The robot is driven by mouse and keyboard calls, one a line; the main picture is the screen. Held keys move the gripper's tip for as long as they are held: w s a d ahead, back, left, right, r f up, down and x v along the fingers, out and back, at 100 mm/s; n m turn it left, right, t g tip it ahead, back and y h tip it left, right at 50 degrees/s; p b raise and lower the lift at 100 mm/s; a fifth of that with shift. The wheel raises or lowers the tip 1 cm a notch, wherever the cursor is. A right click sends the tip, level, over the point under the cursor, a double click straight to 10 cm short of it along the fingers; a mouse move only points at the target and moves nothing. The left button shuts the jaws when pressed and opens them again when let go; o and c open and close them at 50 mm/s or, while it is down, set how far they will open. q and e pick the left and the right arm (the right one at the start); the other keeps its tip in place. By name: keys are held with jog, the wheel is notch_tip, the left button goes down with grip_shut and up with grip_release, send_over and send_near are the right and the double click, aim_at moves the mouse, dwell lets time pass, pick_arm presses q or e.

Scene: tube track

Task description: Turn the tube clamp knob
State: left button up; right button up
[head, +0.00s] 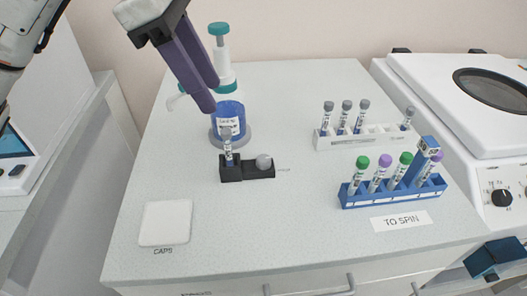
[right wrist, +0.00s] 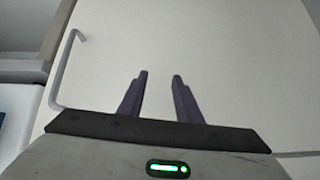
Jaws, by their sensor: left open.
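The black tube clamp (head: 233,174) stands on the grey bench in the middle of the head view. A tube with a grey cap (head: 227,145) stands upright in its left part. The round grey knob (head: 264,161) sits on its right part. My left gripper (head: 209,98) is open and hangs above and to the left of the clamp, apart from the knob, with nothing seen between its fingers. My right gripper (right wrist: 160,76) is open and empty in the right wrist view, in front of a plain pale surface.
A blue jar with a teal-topped dispenser (head: 229,118) stands close behind the clamp. A white rack (head: 350,142) and a blue rack (head: 390,197) with tubes stand to the right, beside a centrifuge (head: 460,95). A white caps tray (head: 165,223) lies front left. The front middle is clear.

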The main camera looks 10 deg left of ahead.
pick_arm(q)
jog(key=w+d+f+m+g+y+p, duration=0.1)
jog(key=d+f+m, duration=0.1)
jog(key=d+m, duration=0.35)
jog(key=m+y+p, duration=0.2)
jog(key=m+y, duration=0.1)
jog(key=m, duration=0.4)
send_near(264, 159)
jog(key=shift+n, duration=0.25)
notch_tip(264, 159, down, 8)
jog(key=shift+w+a+f+p, duration=0.1)
jog(key=shift+p, duration=0.4)
jog(key=c, duration=1)
